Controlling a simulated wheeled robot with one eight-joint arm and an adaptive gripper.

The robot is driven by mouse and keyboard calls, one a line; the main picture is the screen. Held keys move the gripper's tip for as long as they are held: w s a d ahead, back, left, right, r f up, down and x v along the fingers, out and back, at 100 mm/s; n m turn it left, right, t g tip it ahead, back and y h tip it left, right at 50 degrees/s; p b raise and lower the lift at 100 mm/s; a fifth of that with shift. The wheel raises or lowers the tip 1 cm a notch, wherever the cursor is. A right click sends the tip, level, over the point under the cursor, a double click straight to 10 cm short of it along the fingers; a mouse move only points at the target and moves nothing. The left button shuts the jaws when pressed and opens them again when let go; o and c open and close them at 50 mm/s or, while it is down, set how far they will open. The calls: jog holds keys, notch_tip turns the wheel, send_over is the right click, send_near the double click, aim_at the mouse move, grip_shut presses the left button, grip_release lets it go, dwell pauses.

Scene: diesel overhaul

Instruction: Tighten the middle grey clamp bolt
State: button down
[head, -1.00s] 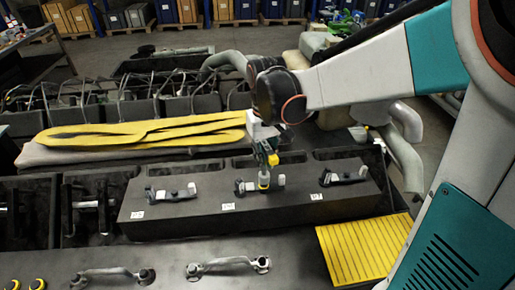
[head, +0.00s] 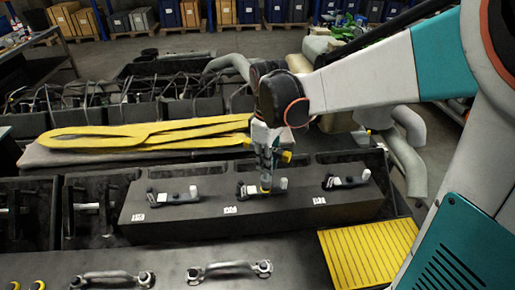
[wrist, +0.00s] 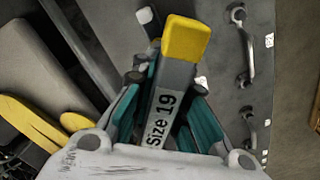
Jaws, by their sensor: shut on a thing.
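My gripper (head: 267,152) is shut on a wrench-like tool marked "Size 19" (wrist: 170,95), with a yellow end, seen between the teal fingers in the wrist view. Similar clamps stand at left (head: 173,197) and right (head: 346,181).
The clamps sit on a long dark block (head: 290,214) with small white labels. A yellow ribbed pad (head: 368,252) lies at front right. Yellow flat gaskets (head: 150,135) lie behind the block. Metal handles (head: 230,270) stand on the front surface.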

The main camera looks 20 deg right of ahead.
jog(key=n, duration=0.6)
jog(key=shift+n, duration=0.4)
jog(key=n, duration=0.6)
jog(key=shift+n, duration=0.3)
jog(key=n, duration=0.5)
jog(key=shift+n+b, duration=0.35)
jog(key=shift+n, duration=0.05)
jog(key=n, duration=0.6)
jog(key=shift+f, duration=0.15)
